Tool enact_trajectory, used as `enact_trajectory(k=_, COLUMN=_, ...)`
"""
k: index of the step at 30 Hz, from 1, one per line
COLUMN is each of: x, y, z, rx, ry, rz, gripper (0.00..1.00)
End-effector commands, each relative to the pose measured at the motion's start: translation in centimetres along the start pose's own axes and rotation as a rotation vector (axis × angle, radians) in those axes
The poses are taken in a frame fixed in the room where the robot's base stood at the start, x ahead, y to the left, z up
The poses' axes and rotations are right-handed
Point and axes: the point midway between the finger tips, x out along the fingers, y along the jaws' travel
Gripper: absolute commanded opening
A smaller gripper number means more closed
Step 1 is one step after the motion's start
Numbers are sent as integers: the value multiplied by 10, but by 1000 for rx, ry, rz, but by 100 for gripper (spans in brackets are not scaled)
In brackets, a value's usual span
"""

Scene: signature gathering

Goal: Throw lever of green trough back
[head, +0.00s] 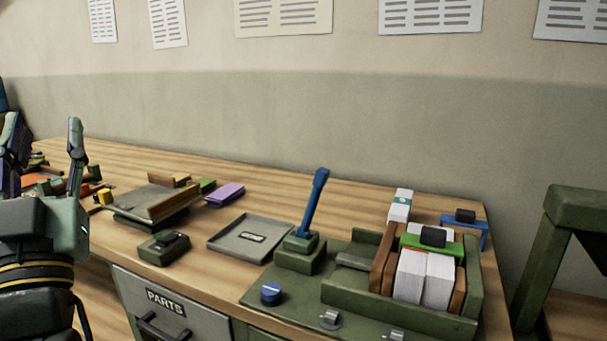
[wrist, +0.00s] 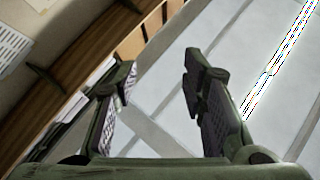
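The green trough (head: 395,307) sits at the right end of the table in the head view. Several white paper stacks (head: 424,280) stand in it between brown boards. The blue lever (head: 313,205) rises from a green block (head: 300,255) at the trough's left, leaning slightly right at its top. My gripper (head: 43,122) is at the far left of the head view, well apart from the lever. Its fingers are spread and empty, also in the wrist view (wrist: 157,68). The wrist view shows neither the lever nor the trough.
A blue knob (head: 271,293) sits on the panel in front of the lever. A grey tray (head: 250,238), a purple block (head: 225,194) and a small green box (head: 164,246) lie left of it. A green frame (head: 570,215) stands beyond the table's right end.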

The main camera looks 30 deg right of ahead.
Motion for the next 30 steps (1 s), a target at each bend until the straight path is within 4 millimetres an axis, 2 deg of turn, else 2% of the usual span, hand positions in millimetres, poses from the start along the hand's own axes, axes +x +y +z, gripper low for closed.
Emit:
enact_trajectory(k=1, x=9, y=55, z=16, rx=-57, ry=-81, rz=136, gripper=38)
enact_trajectory(k=2, x=10, y=86, z=27, rx=-84, ry=-133, rz=215, gripper=38)
enact_trajectory(k=3, x=6, y=127, z=39, rx=-112, ry=-200, rz=319, gripper=38)
enact_trajectory(k=6, x=-16, y=214, z=61, rx=-146, ry=-347, rz=553, gripper=38)
enact_trajectory(k=9, x=-46, y=274, z=73, rx=-147, ry=-454, rz=733, gripper=38)
enact_trajectory(k=12, x=-69, y=306, z=79, rx=-136, ry=-516, rz=843, gripper=38)
enact_trajectory(k=16, x=-78, y=322, z=83, rx=-130, ry=-546, rz=894, gripper=38)
enact_trajectory(k=20, x=-70, y=335, z=90, rx=-131, ry=-550, rz=896, gripper=38)
enact_trajectory(k=30, x=-38, y=382, z=114, rx=-130, ry=-548, rz=892, gripper=38)
